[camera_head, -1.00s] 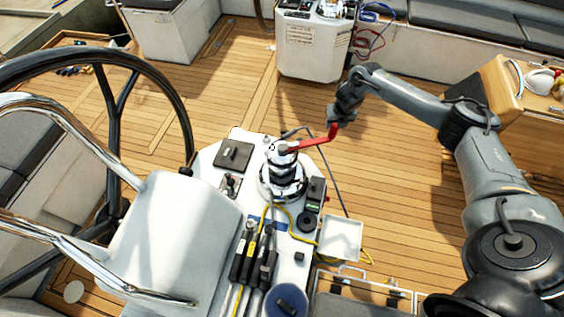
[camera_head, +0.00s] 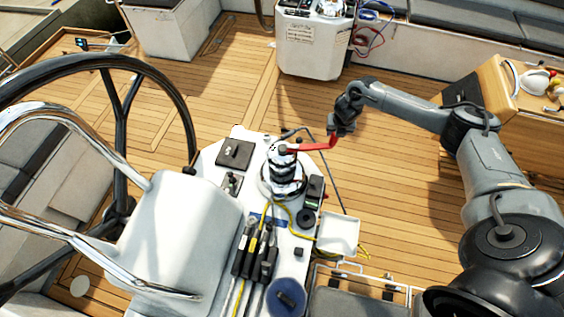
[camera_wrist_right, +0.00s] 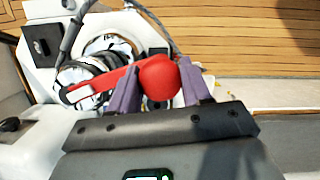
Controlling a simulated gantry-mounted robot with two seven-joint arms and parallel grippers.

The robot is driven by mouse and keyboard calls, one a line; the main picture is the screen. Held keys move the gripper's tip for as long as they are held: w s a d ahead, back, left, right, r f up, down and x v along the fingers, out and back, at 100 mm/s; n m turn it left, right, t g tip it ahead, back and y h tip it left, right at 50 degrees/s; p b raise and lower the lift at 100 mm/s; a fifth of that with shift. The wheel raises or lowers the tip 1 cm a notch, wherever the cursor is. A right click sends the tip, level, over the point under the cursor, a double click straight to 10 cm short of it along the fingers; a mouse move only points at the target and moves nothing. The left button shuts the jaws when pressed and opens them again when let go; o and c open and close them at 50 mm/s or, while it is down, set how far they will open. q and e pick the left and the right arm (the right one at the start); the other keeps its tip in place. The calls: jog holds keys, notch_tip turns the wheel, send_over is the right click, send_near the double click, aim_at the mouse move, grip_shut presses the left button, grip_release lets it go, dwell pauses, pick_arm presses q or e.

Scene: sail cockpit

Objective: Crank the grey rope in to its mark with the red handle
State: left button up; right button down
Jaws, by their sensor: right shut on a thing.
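The red handle (camera_head: 318,147) sits on top of the winch (camera_head: 283,178) and points right. My right gripper (camera_head: 338,132) is shut on its outer end. In the right wrist view, the fingers (camera_wrist_right: 160,90) stand either side of the round red grip (camera_wrist_right: 159,76), and the red arm (camera_wrist_right: 105,84) runs left to the winch top. A thin dark grey rope (camera_head: 332,180) runs from the winch past its right side, and dark wraps lie on the drum. I cannot make out a mark on the rope. My left gripper is not in view.
Black clutch levers (camera_head: 254,250) and a yellow rope (camera_head: 290,222) lie near the winch on the white console. A white tray (camera_head: 338,233) is at the console's right. The steering wheel (camera_head: 172,90) stands left. Open wooden deck (camera_head: 390,190) lies right of the winch.

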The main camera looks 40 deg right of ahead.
jog(key=shift+s+a+f, duration=0.25)
jog(key=shift+a+f, duration=0.05)
jog(key=shift+f, duration=0.05)
jog(key=shift+s+a+r+p, duration=0.15)
jog(key=shift+s+p, duration=0.05)
jog(key=shift+p, duration=0.35)
jog(key=shift+s+a+m+p, duration=0.4)
jog(key=shift+s+a+p, duration=0.1)
jog(key=shift+p, duration=0.35)
jog(key=c, duration=0.8)
grip_release()
jog(key=shift+f, duration=0.2)
jog(key=shift+o, duration=1.1)
jog(key=shift+a+f, duration=0.1)
jog(key=shift+a, duration=0.1)
jog(key=shift+o, duration=0.8)
jog(key=shift+w+d+r, duration=0.1)
jog(key=shift+d+r, duration=0.1)
jog(key=shift+r, duration=0.05)
jog(key=o, duration=0.3)
jog(key=shift+o, duration=0.2)
